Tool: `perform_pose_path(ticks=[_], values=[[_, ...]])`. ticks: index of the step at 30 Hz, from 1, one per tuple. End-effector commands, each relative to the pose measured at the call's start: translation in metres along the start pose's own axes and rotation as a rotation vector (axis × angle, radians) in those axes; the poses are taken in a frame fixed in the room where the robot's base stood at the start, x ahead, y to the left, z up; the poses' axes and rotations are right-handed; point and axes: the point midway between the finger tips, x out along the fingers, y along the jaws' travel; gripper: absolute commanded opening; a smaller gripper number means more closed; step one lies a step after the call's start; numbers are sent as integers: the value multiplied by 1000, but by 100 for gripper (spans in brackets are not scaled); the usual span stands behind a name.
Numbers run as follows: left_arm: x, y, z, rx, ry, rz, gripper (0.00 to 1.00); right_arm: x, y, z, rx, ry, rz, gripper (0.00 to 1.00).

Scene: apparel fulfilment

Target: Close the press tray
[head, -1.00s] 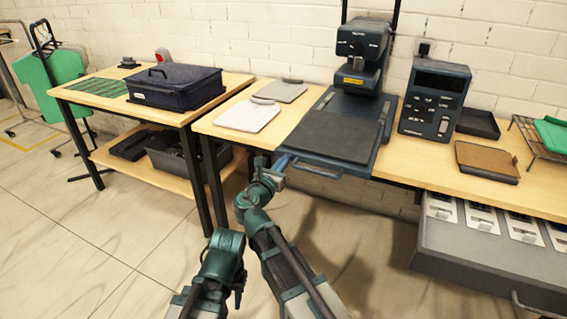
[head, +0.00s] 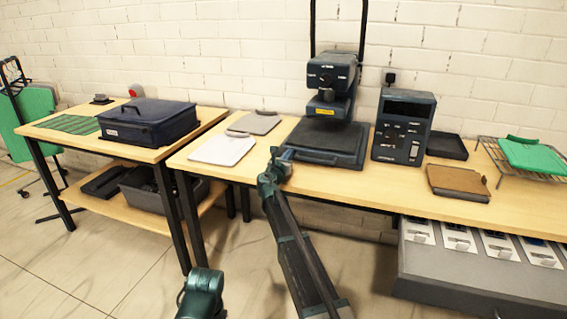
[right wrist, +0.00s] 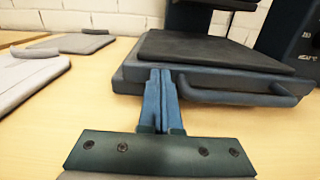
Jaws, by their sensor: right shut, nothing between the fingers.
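The press tray (head: 325,141), a dark flat plate with a bar handle along its front, sits under the press head (head: 332,75) on the wooden bench. Its front edge lies on the bench top, back from the bench's front edge. It also shows in the right wrist view (right wrist: 215,52). My right gripper (head: 286,154) is shut and empty, at the left part of the tray's front. In the right wrist view its blue fingers (right wrist: 160,82) are together against the tray's front face, left of the handle (right wrist: 240,98). My left gripper is out of view.
Two light pads (head: 223,149) (head: 254,123) lie left of the tray. A control box (head: 402,127) stands close on its right. Beyond are a brown tray (head: 458,182) and a wire rack with a green piece (head: 532,157). The bench front (head: 370,191) is bare.

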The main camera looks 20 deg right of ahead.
Motion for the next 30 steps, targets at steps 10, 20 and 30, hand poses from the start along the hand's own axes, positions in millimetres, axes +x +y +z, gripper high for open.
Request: perform_pose_path(ticks=[10, 20, 30], values=[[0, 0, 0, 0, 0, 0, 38, 22, 0, 0, -1, -1, 0, 0], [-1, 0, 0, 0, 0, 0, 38, 25, 0, 1, -4, -3, 0, 0], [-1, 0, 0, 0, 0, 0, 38, -16, -9, 1, 0, -1, 0, 0]])
